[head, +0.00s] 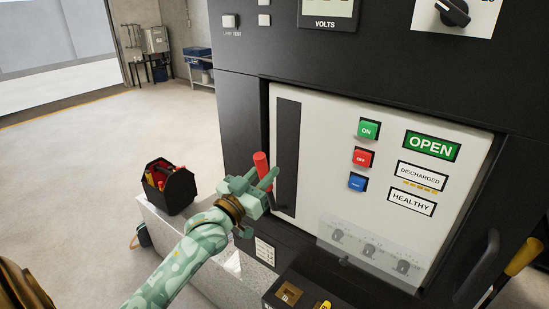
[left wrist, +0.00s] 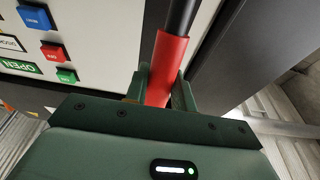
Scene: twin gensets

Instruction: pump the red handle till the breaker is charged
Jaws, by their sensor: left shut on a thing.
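The red handle (head: 261,163) stands out at the left side of the white breaker panel (head: 320,150), beside a dark vertical slot. My left gripper (head: 264,181) is shut on it. In the left wrist view the red grip (left wrist: 168,62) lies between the two green fingers (left wrist: 163,88), with its black shaft running up out of frame. The panel shows a green OPEN label (head: 432,146) and a white DISCHARGED label (head: 422,176) with a row of small yellow marks. A HEALTHY label (head: 411,202) is below. My right gripper is not in view.
A black tool tote (head: 168,188) sits on a grey ledge left of my arm. Green, red and blue buttons (head: 363,157) are on the panel. A yellow-gripped black lever (head: 523,257) is at the far right. Open floor (head: 80,170) lies to the left.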

